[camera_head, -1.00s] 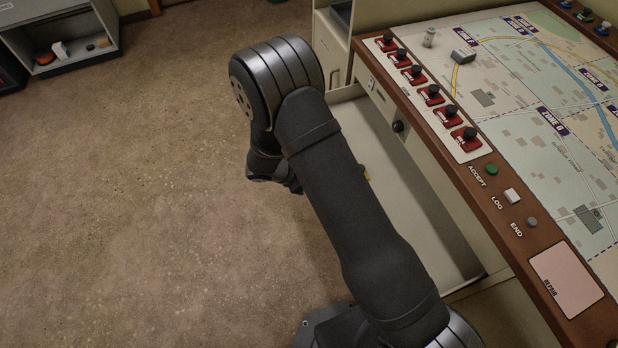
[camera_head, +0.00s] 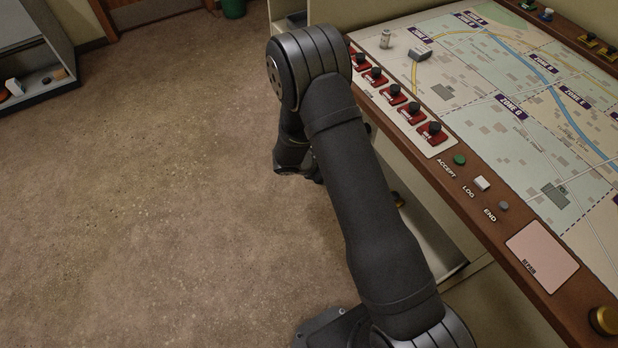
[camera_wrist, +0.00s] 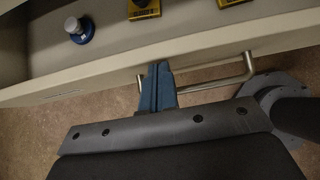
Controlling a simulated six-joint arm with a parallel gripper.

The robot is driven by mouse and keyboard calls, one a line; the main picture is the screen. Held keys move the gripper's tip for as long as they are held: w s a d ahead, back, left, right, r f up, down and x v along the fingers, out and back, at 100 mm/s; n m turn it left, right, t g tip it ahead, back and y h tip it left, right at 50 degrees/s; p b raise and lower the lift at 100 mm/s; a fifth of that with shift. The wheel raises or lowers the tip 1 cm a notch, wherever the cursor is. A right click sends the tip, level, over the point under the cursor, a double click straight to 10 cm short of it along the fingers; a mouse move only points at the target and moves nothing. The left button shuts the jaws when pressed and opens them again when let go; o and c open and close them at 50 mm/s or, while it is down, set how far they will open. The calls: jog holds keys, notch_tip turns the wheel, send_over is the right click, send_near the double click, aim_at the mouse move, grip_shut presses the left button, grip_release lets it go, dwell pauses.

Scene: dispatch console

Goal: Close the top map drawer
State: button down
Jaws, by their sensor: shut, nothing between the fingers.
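The top map drawer (camera_wrist: 105,62) stands open; its pale front crosses the wrist view, with a metal bar handle (camera_wrist: 215,84) on it. In the head view the drawer's pale inside (camera_head: 437,240) shows below the console edge, partly hidden by my arm. My gripper (camera_wrist: 159,72) has blue fingers, shut and empty. They point at the drawer front, between the two ends of the handle. I cannot tell whether they touch the front or the bar. In the head view the fingertips are hidden behind my arm.
In the drawer lie a blue-based silver knob (camera_wrist: 79,30) and yellow labelled blocks (camera_wrist: 143,9). The console (camera_head: 440,177) with buttons and a map top (camera_head: 480,75) overhangs at right. A grey shelf (camera_head: 35,60) stands at far left. The floor (camera_head: 170,200) between is clear.

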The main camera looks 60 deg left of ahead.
jog(key=w, duration=1.5)
jog(key=shift+r, duration=0.15)
jog(key=s+r, duration=0.2)
jog(key=s, duration=0.2)
jog(key=s+r, duration=0.2)
jog(key=s, duration=0.2)
jog(key=s+r, duration=0.2)
jog(key=s, duration=0.2)
jog(key=shift+r, duration=0.4)
jog(key=shift+w, duration=0.1)
